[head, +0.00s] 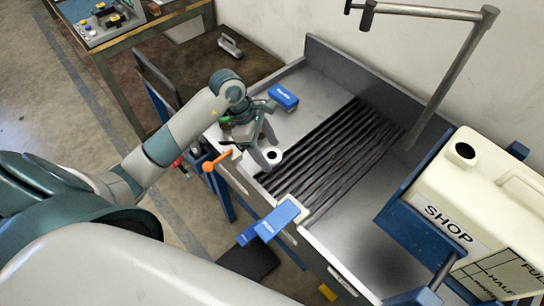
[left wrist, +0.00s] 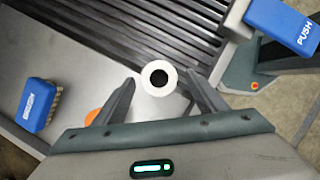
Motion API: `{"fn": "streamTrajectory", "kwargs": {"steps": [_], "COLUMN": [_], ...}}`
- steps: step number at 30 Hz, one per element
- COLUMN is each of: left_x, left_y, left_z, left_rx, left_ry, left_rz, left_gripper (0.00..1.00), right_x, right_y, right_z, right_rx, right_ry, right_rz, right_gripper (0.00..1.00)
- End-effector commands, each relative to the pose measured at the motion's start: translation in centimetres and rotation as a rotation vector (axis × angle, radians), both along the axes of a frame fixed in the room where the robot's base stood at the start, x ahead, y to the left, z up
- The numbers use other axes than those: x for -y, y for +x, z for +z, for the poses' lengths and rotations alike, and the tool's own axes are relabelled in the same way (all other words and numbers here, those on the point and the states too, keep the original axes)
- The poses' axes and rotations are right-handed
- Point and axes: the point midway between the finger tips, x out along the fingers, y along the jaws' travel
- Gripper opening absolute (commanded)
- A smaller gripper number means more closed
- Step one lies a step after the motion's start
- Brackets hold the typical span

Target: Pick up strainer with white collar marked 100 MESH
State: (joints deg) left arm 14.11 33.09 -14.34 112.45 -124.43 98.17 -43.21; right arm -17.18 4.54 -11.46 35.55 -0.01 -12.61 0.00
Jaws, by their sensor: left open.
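A strainer with a white collar (head: 273,156) stands on the steel sink top at the left end of the dark ribbed rack. From above, in the left wrist view, it shows as a white ring (left wrist: 172,86) around a black opening. Any marking on the collar is too small to read, and its lower body is hidden. My left gripper (head: 264,148) is open, just above and around the collar. In the left wrist view its two fingers lie on either side of the ring, with the right finger closer.
A blue brush (head: 284,97) lies behind the gripper. An orange knob (head: 208,167) and a blue PUSH lever (head: 278,217) sit along the front edge. A grey pipe (head: 452,75) arches over the ribbed rack (head: 340,145). A large SHOP jug (head: 480,195) stands at right.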

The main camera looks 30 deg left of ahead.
Motion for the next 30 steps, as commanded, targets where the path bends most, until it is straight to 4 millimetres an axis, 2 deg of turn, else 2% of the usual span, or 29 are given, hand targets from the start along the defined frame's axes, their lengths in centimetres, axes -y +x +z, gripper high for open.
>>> {"fn": "streamTrajectory", "kwargs": {"steps": [2,9,23,28,30], "left_x": [0.4,1.0,1.0,1.0,1.0], "left_y": [0.1,0.4,0.4,0.4,0.4], "left_z": [-0.5,-2.6,-2.7,-2.7,-2.7], "left_rx": [-0.005,-0.001,0.000,0.000,0.000], "left_ry": [-0.003,0.000,0.000,0.000,0.000], "left_rz": [0.001,0.001,0.000,0.000,0.000], "left_gripper": [0.65,0.65,0.65,0.24,0.21], "right_x": [-0.1,-0.1,-0.1,0.0,0.1], "right_y": [0.0,0.0,0.0,0.0,0.0], "right_z": [1.1,1.6,1.5,1.5,1.5], "right_rx": [0.000,0.000,0.000,-0.001,-0.001], "right_ry": [0.001,0.001,0.001,0.000,-0.001], "right_rz": [0.000,-0.001,0.000,0.000,0.000], "right_gripper": [0.34,0.34,0.34,0.34,0.34]}}
